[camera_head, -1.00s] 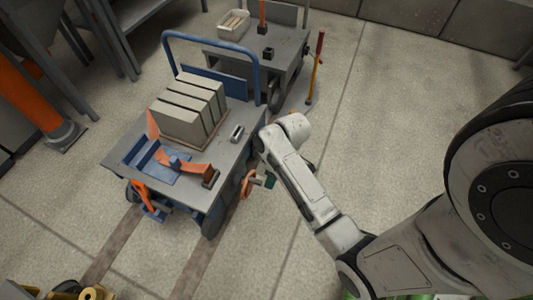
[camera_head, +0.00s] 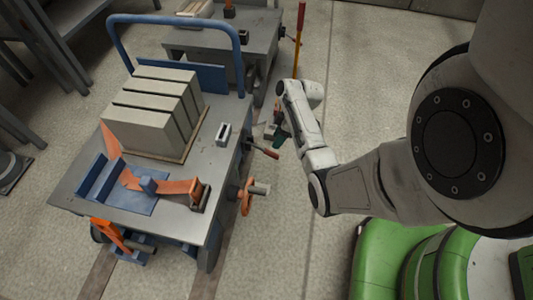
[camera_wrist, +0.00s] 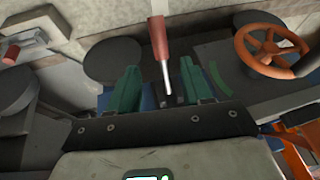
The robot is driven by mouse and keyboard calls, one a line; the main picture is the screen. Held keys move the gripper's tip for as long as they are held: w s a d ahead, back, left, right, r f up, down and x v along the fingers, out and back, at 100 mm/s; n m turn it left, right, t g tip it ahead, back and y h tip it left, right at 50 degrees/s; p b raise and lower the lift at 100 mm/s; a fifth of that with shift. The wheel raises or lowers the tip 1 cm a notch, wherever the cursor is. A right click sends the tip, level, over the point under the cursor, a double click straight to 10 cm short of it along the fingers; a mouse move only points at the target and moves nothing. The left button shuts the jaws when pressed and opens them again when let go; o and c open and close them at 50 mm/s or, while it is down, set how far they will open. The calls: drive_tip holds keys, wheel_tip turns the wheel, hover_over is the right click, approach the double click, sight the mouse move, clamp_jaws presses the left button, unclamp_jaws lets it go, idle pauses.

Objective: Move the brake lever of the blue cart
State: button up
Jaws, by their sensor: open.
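The blue cart (camera_head: 222,190) has a grey top and a blue push handle, and stands left of my arm in the head view. A lever with a red grip (camera_head: 262,150) sticks out from its right side. In the wrist view this red-gripped lever (camera_wrist: 159,42) stands upright in line with the gap between my green fingers. My gripper (camera_head: 277,133) is open beside the cart; its two fingers also show in the wrist view (camera_wrist: 160,92). I cannot tell whether the lever's shaft lies between the fingertips or beyond them. The lever's base is partly hidden.
An orange handwheel (camera_head: 247,196) sits on the cart's side near the lever, at upper right in the wrist view (camera_wrist: 271,51). Grey slabs (camera_head: 153,110) stand on the cart. A second cart (camera_head: 257,38) and a tall red-topped lever (camera_head: 300,30) are behind. Floor to the right is free.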

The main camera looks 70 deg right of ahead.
sight(269, 151)
drive_tip(key=b+x, duration=0.4)
drive_tip(key=x, duration=0.5)
drive_tip(key=shift+f, duration=0.1)
clamp_jaws()
idle(0.4)
